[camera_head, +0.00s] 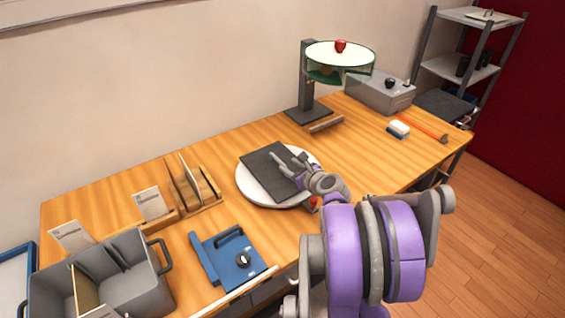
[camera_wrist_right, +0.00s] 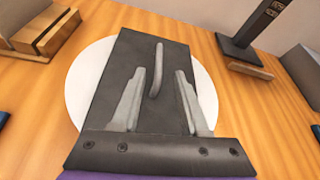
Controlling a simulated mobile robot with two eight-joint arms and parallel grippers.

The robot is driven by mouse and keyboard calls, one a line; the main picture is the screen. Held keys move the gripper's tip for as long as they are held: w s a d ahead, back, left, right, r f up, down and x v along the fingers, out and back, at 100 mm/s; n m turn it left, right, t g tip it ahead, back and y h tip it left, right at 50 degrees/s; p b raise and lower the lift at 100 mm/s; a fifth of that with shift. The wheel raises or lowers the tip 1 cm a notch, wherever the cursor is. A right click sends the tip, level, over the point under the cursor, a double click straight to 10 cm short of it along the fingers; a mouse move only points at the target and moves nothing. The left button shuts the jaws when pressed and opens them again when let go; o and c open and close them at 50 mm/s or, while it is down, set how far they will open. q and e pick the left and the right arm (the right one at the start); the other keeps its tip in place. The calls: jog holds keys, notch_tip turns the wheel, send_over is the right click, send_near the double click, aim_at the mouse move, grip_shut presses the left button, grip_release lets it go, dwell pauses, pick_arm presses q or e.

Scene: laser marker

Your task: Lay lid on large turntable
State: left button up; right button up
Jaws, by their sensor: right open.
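The lid, a dark grey rectangular plate (camera_head: 262,166), lies over the white round turntable (camera_head: 250,194) in the middle of the bench. In the right wrist view the lid (camera_wrist_right: 135,52) has a grey handle (camera_wrist_right: 156,70) standing up from it. The white turntable (camera_wrist_right: 88,85) shows on both sides of the lid. The lid's far edge reaches about the turntable's rim. My right gripper (camera_head: 287,161) is over the lid. In the wrist view its open fingers (camera_wrist_right: 160,74) stand on either side of the handle, with gaps visible. My left gripper is out of view.
A lamp-like stand (camera_head: 306,85) with a round top rises behind. A blue box (camera_head: 228,262), wooden holders (camera_head: 195,190) and a grey bin (camera_head: 150,275) stand left. A grey box (camera_head: 380,95), a sponge (camera_head: 398,129) and an orange-handled tool (camera_head: 425,128) are right.

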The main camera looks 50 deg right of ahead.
jog(key=shift+v, duration=1.7)
